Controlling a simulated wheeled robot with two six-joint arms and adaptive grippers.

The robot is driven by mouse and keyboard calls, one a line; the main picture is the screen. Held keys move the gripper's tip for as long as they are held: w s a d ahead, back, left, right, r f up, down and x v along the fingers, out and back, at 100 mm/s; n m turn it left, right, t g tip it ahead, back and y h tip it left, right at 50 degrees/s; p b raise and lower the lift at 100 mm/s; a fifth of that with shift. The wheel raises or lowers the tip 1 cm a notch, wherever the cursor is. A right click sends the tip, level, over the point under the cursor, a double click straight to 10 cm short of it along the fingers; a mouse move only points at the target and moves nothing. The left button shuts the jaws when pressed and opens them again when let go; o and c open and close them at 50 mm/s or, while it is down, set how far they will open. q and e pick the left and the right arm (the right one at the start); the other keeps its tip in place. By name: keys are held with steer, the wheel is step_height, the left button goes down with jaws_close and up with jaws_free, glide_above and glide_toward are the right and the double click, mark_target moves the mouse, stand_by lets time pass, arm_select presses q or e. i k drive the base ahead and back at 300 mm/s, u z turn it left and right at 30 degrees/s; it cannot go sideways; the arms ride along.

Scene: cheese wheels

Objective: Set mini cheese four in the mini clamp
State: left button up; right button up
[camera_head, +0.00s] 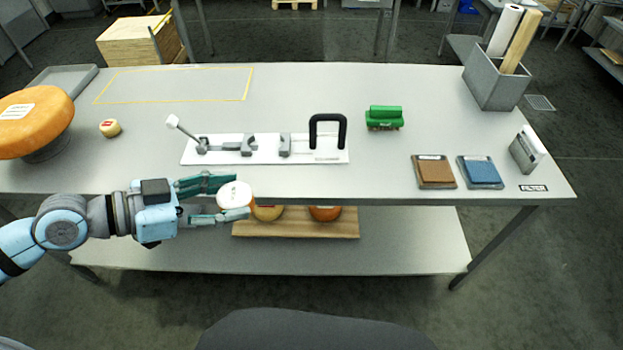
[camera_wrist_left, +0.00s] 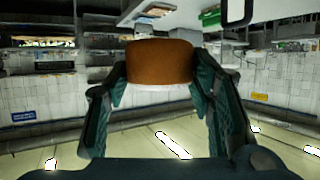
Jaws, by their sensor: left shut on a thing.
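My left gripper (camera_head: 222,197) is shut on a small cheese (camera_head: 235,194) with a pale top, a red mark and an orange-brown side. It holds the cheese in front of the table's front edge, above the lower shelf. In the left wrist view the cheese's brown side (camera_wrist_left: 160,62) sits between both fingers. No number is readable on it. The mini clamp (camera_head: 216,157) is a white base on the table with two grey jaws apart, a white-knobbed lever at left and a black handle at right. No cheese sits between its jaws. My right gripper is not in view.
A yellow cheese (camera_head: 268,213) and an orange cheese (camera_head: 325,213) sit on a wooden board (camera_head: 296,229) on the lower shelf. A small pale cheese (camera_head: 110,128) and a large orange wheel (camera_head: 38,118) are at left. A green object (camera_head: 384,117) stands right of the clamp.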

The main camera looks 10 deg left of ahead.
mark_target(266, 147)
steer(key=u, duration=0.2)
steer(key=k, duration=0.2)
steer(key=z, duration=0.9)
steer(key=i, duration=0.5)
steer(key=u, duration=0.25)
